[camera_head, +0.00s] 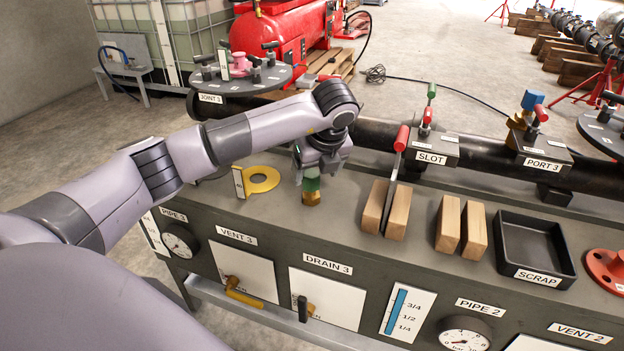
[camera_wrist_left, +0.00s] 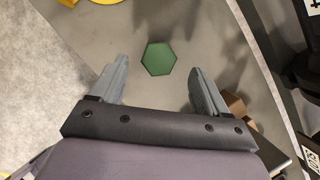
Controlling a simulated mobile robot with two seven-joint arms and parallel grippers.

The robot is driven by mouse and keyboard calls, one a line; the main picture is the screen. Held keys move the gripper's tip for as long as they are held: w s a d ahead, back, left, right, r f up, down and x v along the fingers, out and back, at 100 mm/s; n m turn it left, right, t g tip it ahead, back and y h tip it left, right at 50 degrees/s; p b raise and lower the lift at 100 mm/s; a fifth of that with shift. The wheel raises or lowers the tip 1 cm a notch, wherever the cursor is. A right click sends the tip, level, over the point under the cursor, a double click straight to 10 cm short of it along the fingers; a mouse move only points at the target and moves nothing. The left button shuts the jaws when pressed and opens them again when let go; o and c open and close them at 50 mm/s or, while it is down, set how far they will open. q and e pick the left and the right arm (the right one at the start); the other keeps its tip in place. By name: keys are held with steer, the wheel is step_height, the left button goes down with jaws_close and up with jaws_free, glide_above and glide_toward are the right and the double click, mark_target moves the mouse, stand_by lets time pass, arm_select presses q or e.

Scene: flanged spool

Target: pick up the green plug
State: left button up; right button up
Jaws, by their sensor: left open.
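The green plug (camera_head: 312,184) stands upright on the grey bench, with a brass-coloured lower part (camera_head: 312,198). My left gripper (camera_head: 318,170) is over it, pointing down, and hides part of its top. In the left wrist view the plug shows as a green hexagon (camera_wrist_left: 158,59) seen from above. It lies between the two spread fingertips of my left gripper (camera_wrist_left: 160,68), with a gap on each side. The gripper is open and empty. I cannot tell whether the fingertips reach below the plug's top. My right gripper is not in view.
Wooden blocks (camera_head: 398,213) stand to the right, before the SLOT block (camera_head: 432,150). A black SCRAP tray (camera_head: 535,245) is farther right. A dark pipe (camera_head: 380,135) runs behind. Bare bench lies in front of the plug.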

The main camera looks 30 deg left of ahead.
mark_target(311, 188)
arm_select(q)
steer(key=x, duration=0.6)
steer(key=shift+s+f+b, duration=0.2)
steer(key=shift+f+b, duration=0.15)
steer(key=shift+f, duration=0.05)
steer(key=c, duration=1.3)
